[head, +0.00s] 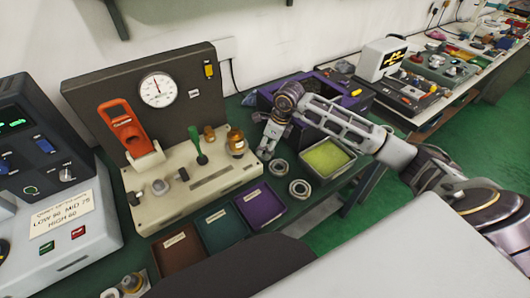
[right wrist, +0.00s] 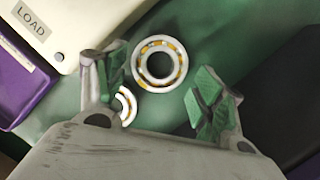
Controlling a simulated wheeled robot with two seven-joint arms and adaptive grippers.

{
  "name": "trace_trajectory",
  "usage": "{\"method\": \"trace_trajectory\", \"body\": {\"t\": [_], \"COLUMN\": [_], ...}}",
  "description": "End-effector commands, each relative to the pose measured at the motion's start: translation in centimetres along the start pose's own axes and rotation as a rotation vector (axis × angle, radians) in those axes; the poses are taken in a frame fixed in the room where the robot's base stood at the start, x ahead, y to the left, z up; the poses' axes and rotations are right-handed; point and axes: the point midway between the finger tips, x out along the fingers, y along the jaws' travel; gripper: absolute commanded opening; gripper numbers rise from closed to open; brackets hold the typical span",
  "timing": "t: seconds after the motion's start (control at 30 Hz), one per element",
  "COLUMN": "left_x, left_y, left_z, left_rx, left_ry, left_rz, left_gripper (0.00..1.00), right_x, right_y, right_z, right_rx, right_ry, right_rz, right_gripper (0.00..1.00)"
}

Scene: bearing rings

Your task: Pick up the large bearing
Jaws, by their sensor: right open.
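Two silvery bearing rings lie flat on the green table, right of the cream fixture. The larger-looking ring (right wrist: 160,40) shows whole in the right wrist view, with tan balls in its race. It seems to be the farther ring (head: 279,177) in the head view. The other ring (right wrist: 130,98) is partly hidden behind a finger and the palm; it seems to be the nearer one (head: 299,196). My right gripper (head: 267,150) is open and empty above the table, just behind the rings. In the wrist view its fingers (right wrist: 158,88) spread either side, below the larger ring. My left gripper is not in view.
The cream fixture (head: 172,208) with gauge panel stands left of the rings. A purple tray (head: 262,211) lies in front, a yellow-green-lined tray (head: 328,158) to the right, and a purple bin (head: 265,103) behind. Free table around the rings is narrow.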

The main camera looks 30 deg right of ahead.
Motion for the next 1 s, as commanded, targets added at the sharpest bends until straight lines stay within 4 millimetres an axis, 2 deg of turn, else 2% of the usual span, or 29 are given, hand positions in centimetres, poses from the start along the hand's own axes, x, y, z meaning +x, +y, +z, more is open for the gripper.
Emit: {"method": "trace_trajectory", "body": {"t": [0.1,0.27,0.77,1.0], "left_x": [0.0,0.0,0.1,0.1], "left_y": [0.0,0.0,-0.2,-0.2], "left_z": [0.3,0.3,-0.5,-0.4], "left_rx": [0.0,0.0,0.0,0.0], "left_ry": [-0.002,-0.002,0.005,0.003], "left_rz": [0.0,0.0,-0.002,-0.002], "left_gripper": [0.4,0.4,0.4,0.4], "right_x": [1.4,2.4,2.5,2.5], "right_y": [0.1,0.0,0.0,0.0], "right_z": [0.1,0.0,0.0,0.0], "right_rx": [0.001,0.0,0.0,0.0], "right_ry": [0.001,0.001,0.001,0.001], "right_rz": [0.003,0.001,0.0,0.0], "right_gripper": [0.69,0.69,0.69,0.38]}}
